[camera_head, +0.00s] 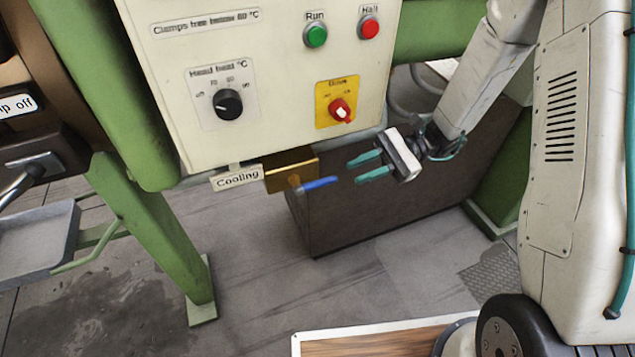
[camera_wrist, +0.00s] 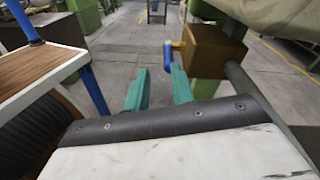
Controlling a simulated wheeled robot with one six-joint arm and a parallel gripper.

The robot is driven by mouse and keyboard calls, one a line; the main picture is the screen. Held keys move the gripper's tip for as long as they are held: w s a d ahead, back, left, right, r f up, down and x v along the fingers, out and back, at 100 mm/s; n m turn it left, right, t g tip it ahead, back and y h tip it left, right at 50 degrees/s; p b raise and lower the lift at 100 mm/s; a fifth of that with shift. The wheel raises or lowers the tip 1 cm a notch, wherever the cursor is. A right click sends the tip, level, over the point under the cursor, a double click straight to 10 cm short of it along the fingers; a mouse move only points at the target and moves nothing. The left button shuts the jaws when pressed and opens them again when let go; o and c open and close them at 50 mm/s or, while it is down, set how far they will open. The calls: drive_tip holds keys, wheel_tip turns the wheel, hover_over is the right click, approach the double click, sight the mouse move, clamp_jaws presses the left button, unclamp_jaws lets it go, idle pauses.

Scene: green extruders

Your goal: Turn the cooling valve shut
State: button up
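The cooling valve is a brass block (camera_head: 291,168) under the control box, beside a label reading "Cooling" (camera_head: 237,177). Its blue lever (camera_head: 319,184) points right, roughly level, towards my gripper. My gripper (camera_head: 354,171) is open and empty, with two teal fingers pointing left at the valve. A small gap shows between the lever's end and the fingertips. In the wrist view, the blue lever (camera_wrist: 167,57) is just ahead of the right fingertip, and the brass block (camera_wrist: 215,48) is to its right. Whether lever and finger touch there is unclear.
The control box (camera_head: 290,90) hangs above, with a green Run button (camera_head: 315,36), a red Halt button (camera_head: 368,27), a black dial (camera_head: 228,104) and a red switch (camera_head: 341,110). A dark block (camera_head: 410,190) stands behind my gripper. A green post (camera_head: 155,230) is at left.

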sight(319, 181)
drive_tip(key=shift+m+y, duration=0.6)
drive_tip(key=shift+y, duration=0.1)
drive_tip(key=a, duration=0.3)
drive_tip(key=s+a+f, duration=0.1)
drive_tip(key=a, duration=0.2)
drive_tip(key=a+f, duration=0.1)
drive_tip(key=a, duration=0.2)
drive_tip(key=shift+s+a, duration=0.2)
drive_tip(key=shift+a, duration=0.15)
clamp_jaws()
